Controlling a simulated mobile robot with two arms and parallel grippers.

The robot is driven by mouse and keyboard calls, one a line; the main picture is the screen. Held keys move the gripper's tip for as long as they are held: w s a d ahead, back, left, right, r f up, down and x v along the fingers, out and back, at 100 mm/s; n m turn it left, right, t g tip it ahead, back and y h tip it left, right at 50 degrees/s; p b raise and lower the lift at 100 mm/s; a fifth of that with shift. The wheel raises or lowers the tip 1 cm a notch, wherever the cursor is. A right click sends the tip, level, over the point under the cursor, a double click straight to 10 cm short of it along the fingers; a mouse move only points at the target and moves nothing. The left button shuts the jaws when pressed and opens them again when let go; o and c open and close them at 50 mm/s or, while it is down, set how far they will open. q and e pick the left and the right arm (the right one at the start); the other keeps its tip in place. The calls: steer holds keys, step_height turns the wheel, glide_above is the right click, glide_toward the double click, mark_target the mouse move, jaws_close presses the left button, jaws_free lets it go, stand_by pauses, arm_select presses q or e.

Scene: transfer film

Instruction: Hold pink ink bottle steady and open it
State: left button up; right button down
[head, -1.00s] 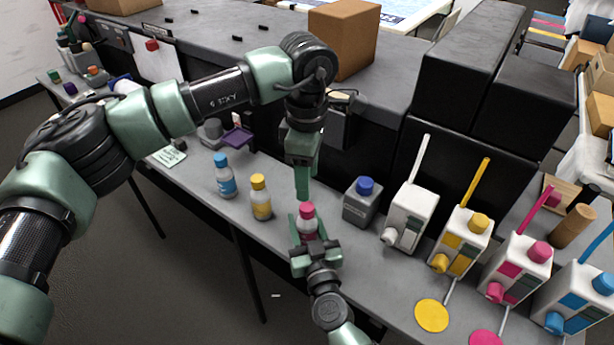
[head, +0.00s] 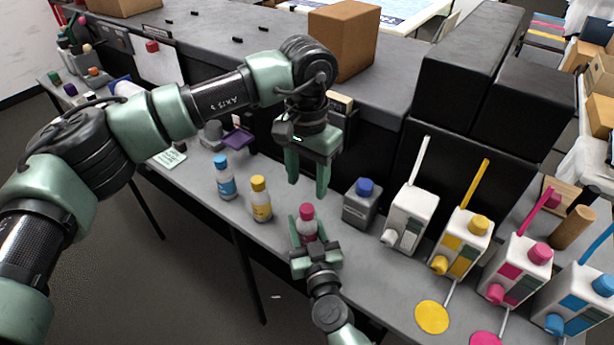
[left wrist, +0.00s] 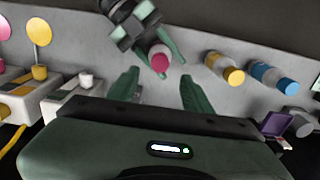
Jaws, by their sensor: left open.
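The pink ink bottle (head: 309,229), with a deep pink cap (head: 306,211), stands upright near the front edge of the grey bench. My right gripper (head: 308,226) has its green fingers on both sides of the bottle body and looks closed on it. The bottle's lower part is hidden by that gripper. My left gripper (head: 307,190) is open and empty, pointing down above the cap and apart from it. In the left wrist view the pink cap (left wrist: 160,58) shows just beyond and between the open left fingers (left wrist: 160,90).
A yellow bottle (head: 261,203) and a blue bottle (head: 225,180) stand to the left. A grey bottle with a blue cap (head: 361,207) stands close on the right, then several ink cartons such as the white one (head: 410,218). A black raised counter rises behind.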

mark_target(307, 208)
arm_select(q)
step_height(307, 208, down, 8)
steer(key=shift+r, duration=0.1)
stand_by(0.4)
jaws_close()
